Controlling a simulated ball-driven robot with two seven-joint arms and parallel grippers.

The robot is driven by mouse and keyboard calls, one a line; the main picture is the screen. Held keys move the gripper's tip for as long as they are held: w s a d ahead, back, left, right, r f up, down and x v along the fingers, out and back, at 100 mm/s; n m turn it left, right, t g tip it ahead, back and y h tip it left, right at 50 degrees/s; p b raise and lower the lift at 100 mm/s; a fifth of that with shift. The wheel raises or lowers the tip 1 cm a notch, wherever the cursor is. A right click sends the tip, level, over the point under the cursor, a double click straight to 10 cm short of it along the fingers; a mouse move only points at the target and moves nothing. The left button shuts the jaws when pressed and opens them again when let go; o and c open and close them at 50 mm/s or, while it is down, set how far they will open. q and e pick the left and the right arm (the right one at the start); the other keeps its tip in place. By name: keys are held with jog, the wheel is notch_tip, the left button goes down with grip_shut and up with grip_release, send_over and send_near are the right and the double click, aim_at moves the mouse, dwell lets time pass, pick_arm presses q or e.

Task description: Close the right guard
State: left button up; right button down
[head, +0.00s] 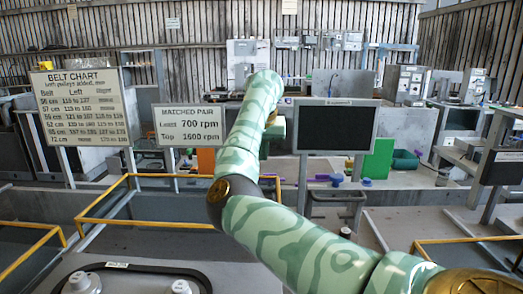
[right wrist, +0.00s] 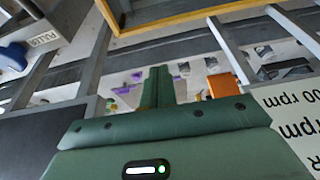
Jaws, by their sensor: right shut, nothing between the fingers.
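No part is labelled as the right guard, and I cannot tell for certain which one it is. A yellow-edged frame (head: 470,240) stands at the lower right in the head view. Another yellow-edged frame (head: 150,222) stands left of centre, partly behind my right arm. My right arm reaches up through the middle of the head view, and its gripper (head: 275,127) is mostly hidden by the arm beside the dark screen. In the right wrist view the two green fingers (right wrist: 158,88) are together and empty, touching nothing that I can see. My left gripper is out of view.
A belt chart board (head: 82,105), a matched pair sign (head: 190,125) and a dark screen (head: 336,127) stand around the arm. A black belt (head: 150,268) with pale pulleys lies at the lower left. Cluttered benches fill the back.

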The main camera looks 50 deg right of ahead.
jog(key=f, duration=0.1)
jog(key=s+a+f, duration=0.1)
jog(key=f, duration=0.3)
jog(key=shift+s+a, duration=0.2)
jog(key=shift+a, duration=0.15)
jog(key=shift+r, duration=0.1)
